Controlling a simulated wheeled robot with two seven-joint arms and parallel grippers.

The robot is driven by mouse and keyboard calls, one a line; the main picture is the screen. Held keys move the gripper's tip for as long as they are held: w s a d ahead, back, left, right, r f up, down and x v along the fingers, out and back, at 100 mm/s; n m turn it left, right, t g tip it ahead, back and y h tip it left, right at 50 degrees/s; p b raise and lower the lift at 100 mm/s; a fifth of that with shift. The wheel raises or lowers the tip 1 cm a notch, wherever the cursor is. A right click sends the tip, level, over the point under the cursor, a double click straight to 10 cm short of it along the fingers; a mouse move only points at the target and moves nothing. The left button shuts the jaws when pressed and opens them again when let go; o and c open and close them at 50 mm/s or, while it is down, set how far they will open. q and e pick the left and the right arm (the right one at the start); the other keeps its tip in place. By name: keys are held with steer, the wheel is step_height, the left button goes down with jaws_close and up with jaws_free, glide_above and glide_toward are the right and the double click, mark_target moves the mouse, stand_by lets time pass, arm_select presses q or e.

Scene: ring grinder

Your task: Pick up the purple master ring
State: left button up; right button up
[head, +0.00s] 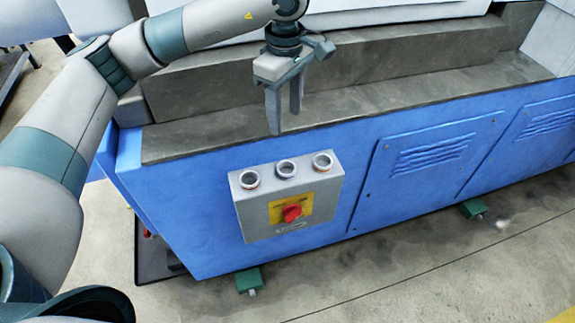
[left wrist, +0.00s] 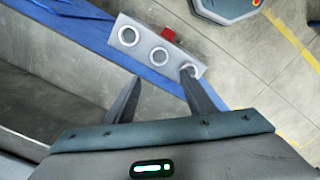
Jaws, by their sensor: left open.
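Three small round rings sit in a row on top of a grey control box: a left ring (head: 249,180), a middle ring (head: 286,169) and a right ring (head: 322,162). In the left wrist view the rings also show in a row, with the middle ring (left wrist: 159,55) beyond the gap between my fingers. My left gripper (head: 284,118) is open and empty, pointing down above and behind the box. In the left wrist view (left wrist: 161,76) one fingertip overlaps the end ring (left wrist: 189,71). My right gripper is out of view.
The control box (head: 252,222) has a red knob (head: 291,213) on its front and is fixed to the blue machine base (head: 200,210). A grey ledge (head: 400,112) runs along the machine behind it. The floor (head: 420,270) in front is largely clear.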

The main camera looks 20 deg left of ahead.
arm_select(q)
steer(key=p, duration=0.3)
glide_above(286, 173)
step_height(286, 173, down, 12)
steer(key=shift+f, duration=0.15)
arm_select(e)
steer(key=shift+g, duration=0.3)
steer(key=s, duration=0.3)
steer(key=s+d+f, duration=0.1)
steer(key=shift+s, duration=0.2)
arm_select(q)
steer(key=shift+f+p, duration=0.15)
steer(key=shift+p, duration=0.15)
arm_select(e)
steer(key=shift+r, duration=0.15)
arm_select(q)
step_height(286, 173, down, 4)
steer(key=shift+p, duration=1.05)
steer(key=shift+f, duration=0.45)
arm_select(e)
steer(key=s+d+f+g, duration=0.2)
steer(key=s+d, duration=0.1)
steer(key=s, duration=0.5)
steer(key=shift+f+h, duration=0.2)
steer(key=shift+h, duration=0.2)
